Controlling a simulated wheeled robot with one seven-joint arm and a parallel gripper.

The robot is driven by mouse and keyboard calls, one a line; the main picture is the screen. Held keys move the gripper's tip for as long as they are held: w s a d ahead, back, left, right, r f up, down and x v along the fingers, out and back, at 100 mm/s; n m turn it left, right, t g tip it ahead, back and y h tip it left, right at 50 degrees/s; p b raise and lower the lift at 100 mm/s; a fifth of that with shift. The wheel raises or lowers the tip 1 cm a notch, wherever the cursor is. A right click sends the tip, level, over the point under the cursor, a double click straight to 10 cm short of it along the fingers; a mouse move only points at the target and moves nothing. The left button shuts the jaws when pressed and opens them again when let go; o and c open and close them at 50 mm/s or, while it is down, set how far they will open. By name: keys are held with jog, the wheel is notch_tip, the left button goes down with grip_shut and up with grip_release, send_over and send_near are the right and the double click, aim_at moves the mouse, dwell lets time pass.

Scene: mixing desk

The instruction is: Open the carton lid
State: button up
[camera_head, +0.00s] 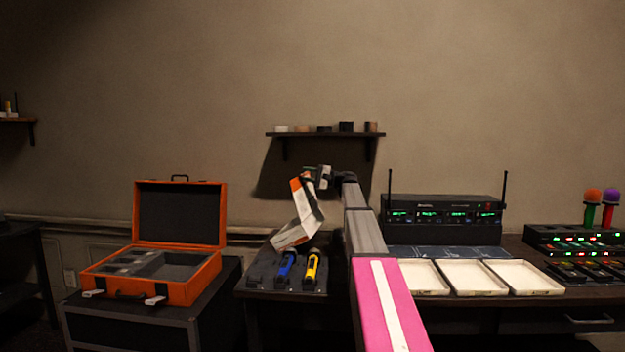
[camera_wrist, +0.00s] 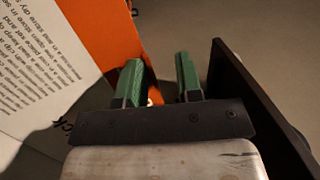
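The white and orange carton (camera_head: 303,203) is at the back of the left desk section in the head view. An upper panel stands up at a tilt, and a lower white part (camera_head: 295,236) slants below it. I cannot tell clearly which part is the lid. In the wrist view the carton's white face with printed text (camera_wrist: 40,65) and an orange panel (camera_wrist: 108,35) fill the upper left. My gripper (camera_wrist: 160,75) has its two green fingers apart. The orange panel's edge passes behind the left finger; contact is unclear. In the head view my gripper (camera_head: 314,175) is at the carton's top.
Blue (camera_head: 286,266) and yellow (camera_head: 312,266) handheld items lie in a dark tray in front of the carton. An open orange case (camera_head: 180,280) stands left. White trays (camera_head: 472,278) and a receiver rack (camera_head: 442,212) with antennas are right. A wall shelf (camera_head: 325,134) hangs behind my arm.

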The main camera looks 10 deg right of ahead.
dwell(0.3)
jog(key=f+v, duration=0.1)
jog(key=v, duration=1.1)
jog(key=shift+f, duration=0.3)
dwell(0.9)
jog(key=shift+s, duration=0.1)
